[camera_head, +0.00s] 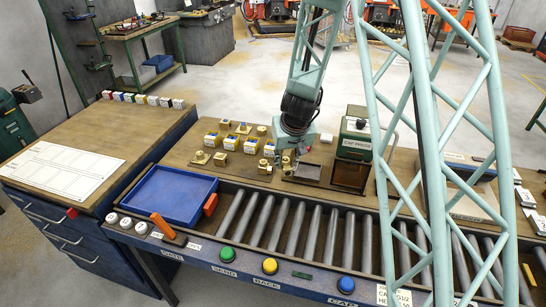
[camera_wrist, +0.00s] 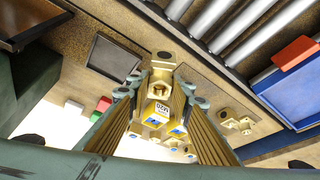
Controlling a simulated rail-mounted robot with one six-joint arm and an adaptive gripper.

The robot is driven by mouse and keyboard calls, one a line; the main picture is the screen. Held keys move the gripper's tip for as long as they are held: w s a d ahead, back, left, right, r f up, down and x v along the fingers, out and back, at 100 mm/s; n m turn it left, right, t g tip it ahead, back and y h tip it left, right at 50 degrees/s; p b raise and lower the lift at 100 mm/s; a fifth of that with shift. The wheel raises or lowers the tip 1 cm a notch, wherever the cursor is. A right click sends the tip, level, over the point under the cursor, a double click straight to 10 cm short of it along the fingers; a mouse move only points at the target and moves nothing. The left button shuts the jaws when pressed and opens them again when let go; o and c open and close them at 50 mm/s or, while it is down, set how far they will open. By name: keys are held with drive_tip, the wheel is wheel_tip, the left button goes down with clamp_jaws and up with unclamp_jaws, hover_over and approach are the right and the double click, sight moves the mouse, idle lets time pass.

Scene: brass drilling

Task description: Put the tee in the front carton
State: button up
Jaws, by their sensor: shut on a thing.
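My gripper (camera_head: 286,164) is low over the brown bench behind the rollers. In the wrist view its fingers (camera_wrist: 161,88) are closed around a brass piece with a round hole (camera_wrist: 163,57), which I take to be the tee. Its lower part is partly hidden between the fingers. Several small yellow cartons with white labels and blue marks stand on the bench, left of my gripper in the head view; one is the carton (camera_head: 251,145) nearest the gripper. A labelled carton (camera_wrist: 158,112) shows beyond the held piece in the wrist view. I cannot tell which is the front carton.
Loose brass pieces (camera_head: 220,159) stand near the cartons. A dark plate (camera_head: 307,173) and a green press (camera_head: 356,133) stand right of the gripper. A blue tray (camera_head: 152,210) and a red block (camera_head: 210,205) lie at the left end of the rollers (camera_head: 275,225).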

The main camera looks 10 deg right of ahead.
sight(286, 160)
wheel_tip(286, 160, up, 2)
drive_tip(key=shift+s+d+r+p, duration=0.1)
drive_tip(key=shift+d+r+p, duration=0.1)
drive_tip(key=shift+p, duration=0.65)
wheel_tip(286, 160, up, 4)
drive_tip(key=p, duration=0.4)
drive_tip(key=shift+a, duration=0.15)
